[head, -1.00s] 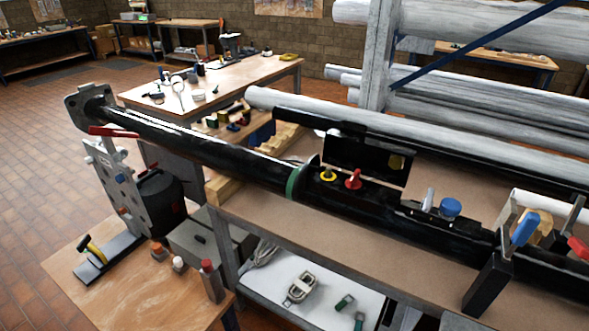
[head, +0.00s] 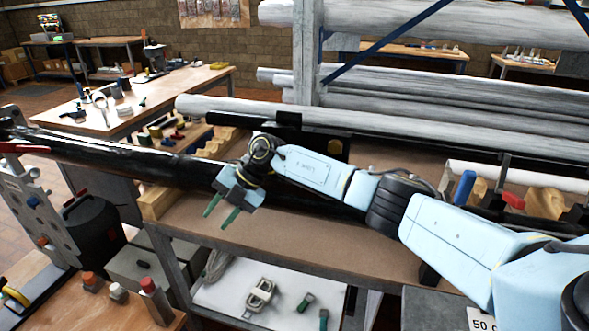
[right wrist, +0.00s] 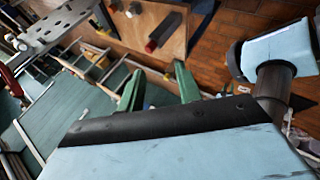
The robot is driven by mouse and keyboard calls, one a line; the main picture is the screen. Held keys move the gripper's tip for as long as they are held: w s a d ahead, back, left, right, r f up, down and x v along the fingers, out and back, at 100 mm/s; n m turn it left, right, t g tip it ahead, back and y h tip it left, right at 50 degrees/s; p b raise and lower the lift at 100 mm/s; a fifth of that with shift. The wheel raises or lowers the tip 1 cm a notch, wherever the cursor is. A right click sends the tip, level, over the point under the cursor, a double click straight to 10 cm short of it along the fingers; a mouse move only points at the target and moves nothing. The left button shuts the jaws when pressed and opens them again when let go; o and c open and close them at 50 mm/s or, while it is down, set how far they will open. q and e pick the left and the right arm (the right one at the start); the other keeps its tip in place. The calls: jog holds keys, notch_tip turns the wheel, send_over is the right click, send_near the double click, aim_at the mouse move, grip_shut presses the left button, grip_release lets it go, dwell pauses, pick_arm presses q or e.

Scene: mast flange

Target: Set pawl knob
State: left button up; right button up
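A winch stands at the left edge of the head view. A black drum (head: 92,226) sits beside the plate. My right gripper (head: 218,215) is open and empty, its green fingers pointing down in front of the black mast tube (head: 120,157), right of the winch. In the right wrist view its fingers (right wrist: 158,86) are apart, with the perforated plate (right wrist: 57,30) at upper left. My left gripper is out of view.
A steel-framed table (head: 290,238) supports the mast, with a white lower shelf (head: 235,300) below. Pale poles (head: 420,115) lie behind. My right arm covers part of the mast.

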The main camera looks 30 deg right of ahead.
jog(key=d+r+m+t+h+b, duration=0.1)
jog(key=d+r+m+h+b, duration=0.15)
jog(key=d+r+h, duration=1.3)
jog(key=w+d+f+y, duration=0.1)
jog(key=d+f, duration=0.1)
jog(key=f, duration=0.1)
jog(key=w+d+f+y, duration=0.1)
jog(key=d+f, duration=0.2)
jog(key=f, duration=0.1)
jog(key=w+d+f+y, duration=0.2)
jog(key=f, duration=0.1)
jog(key=shift+d+f, duration=0.35)
jog(key=shift+f, duration=0.05)
grip_shut()
